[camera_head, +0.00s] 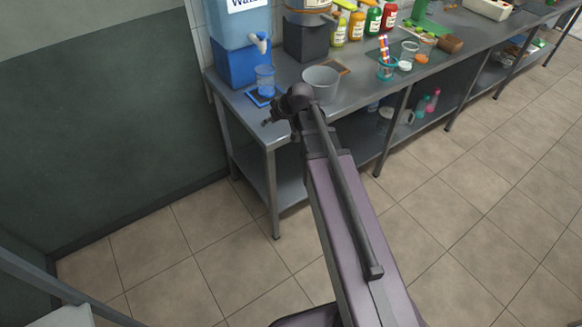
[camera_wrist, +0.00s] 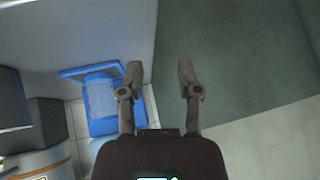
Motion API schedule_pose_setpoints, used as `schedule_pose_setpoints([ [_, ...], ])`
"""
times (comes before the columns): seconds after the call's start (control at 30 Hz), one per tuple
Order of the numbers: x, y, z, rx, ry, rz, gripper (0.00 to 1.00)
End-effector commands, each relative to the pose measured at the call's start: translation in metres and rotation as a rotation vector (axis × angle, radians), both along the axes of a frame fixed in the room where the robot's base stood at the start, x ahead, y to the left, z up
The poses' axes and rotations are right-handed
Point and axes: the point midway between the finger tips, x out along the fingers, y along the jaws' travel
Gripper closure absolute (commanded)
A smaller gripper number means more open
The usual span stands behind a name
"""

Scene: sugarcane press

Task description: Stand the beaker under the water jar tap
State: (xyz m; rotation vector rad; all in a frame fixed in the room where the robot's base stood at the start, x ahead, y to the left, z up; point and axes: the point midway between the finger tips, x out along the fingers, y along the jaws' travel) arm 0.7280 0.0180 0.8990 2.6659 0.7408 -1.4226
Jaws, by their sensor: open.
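The clear beaker (camera_head: 265,79) stands upright on a small blue mat (camera_head: 257,98) under the white tap (camera_head: 260,39) of the blue water jar (camera_head: 233,22). In the wrist view the beaker (camera_wrist: 101,98) is left of my gripper (camera_wrist: 160,70), partly behind the left finger. The fingers are apart with nothing between them. In the head view my gripper (camera_head: 271,119) is at the table's front edge, in front of the beaker and apart from it. My arm hides part of the gripper.
A grey bowl (camera_head: 321,85) stands right of my gripper. The jar sits on a blue stand (camera_head: 240,64), with a dark block (camera_head: 306,40) beside it. Bottles and a straw cup (camera_head: 386,70) are farther right. The floor in front is free.

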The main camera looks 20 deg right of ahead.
Motion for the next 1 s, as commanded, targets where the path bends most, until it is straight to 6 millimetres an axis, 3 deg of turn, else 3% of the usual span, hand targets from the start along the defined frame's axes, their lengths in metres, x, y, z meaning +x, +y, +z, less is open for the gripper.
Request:
schedule_pose_setpoints([
  [0.03,-0.033,0.005,-0.009,-0.028,0.082,-0.018,0.55],
  [0.2,-0.115,0.001,-0.031,-0.151,0.351,-0.147,0.55],
  [0.4,-0.175,-0.012,-0.039,-0.281,0.532,-0.306,0.55],
  [0.57,-0.19,-0.018,-0.039,-0.322,0.578,-0.363,0.55],
  [1.0,-0.19,-0.018,-0.039,-0.323,0.58,-0.368,0.55],
])
